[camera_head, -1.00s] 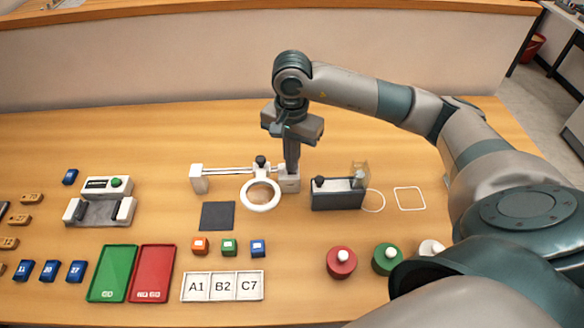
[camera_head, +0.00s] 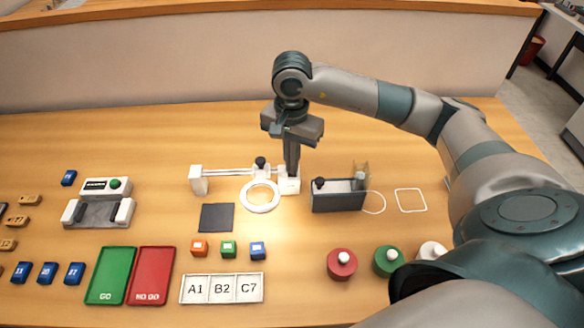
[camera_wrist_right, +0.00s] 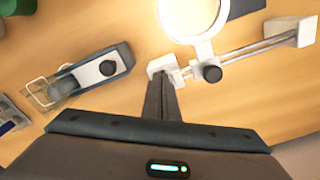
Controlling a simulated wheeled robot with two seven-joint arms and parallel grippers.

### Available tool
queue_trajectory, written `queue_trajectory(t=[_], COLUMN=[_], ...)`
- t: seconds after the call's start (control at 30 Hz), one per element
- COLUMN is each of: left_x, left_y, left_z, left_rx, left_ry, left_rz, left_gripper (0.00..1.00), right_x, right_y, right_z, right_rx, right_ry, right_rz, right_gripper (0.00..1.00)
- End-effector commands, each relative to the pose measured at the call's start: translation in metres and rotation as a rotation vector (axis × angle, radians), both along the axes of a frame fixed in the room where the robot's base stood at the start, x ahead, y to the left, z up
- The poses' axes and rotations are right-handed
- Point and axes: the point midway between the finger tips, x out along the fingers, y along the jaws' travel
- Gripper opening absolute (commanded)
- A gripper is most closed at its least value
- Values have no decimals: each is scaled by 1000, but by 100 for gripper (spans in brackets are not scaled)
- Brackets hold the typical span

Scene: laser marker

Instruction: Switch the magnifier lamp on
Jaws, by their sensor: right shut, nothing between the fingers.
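The magnifier lamp has a white ring head (camera_head: 260,197) on a thin metal arm from a white post (camera_head: 198,180). The ring glows brightly and casts a warm pool of light on the table. In the right wrist view the ring (camera_wrist_right: 222,22) is lit and a dark knob (camera_wrist_right: 211,73) sits beside it. My right gripper (camera_head: 292,172) points down, shut and empty, with its fingertips at the white block (camera_head: 290,187) at the right end of the lamp arm. They look in contact or very close. My left gripper is not in view.
Coloured cubes (camera_head: 229,249), a label strip (camera_head: 222,288) and green (camera_head: 110,275) and red (camera_head: 151,275) trays lie in front. The table behind the lamp is clear.

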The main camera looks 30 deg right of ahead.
Motion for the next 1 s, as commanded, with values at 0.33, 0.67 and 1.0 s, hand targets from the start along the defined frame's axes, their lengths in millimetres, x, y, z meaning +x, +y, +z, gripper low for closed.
queue_trajectory(t=[0.33,0.67,1.0], left_x=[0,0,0], left_y=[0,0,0], left_z=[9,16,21], left_rx=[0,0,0], left_ry=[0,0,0], left_rz=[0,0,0], left_gripper=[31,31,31], right_x=[1,1,1], right_y=[0,0,0], right_z=[26,48,63], right_rx=[0,0,-1], right_ry=[-4,-4,-3], right_rz=[0,0,-1], right_gripper=[0,0,0])
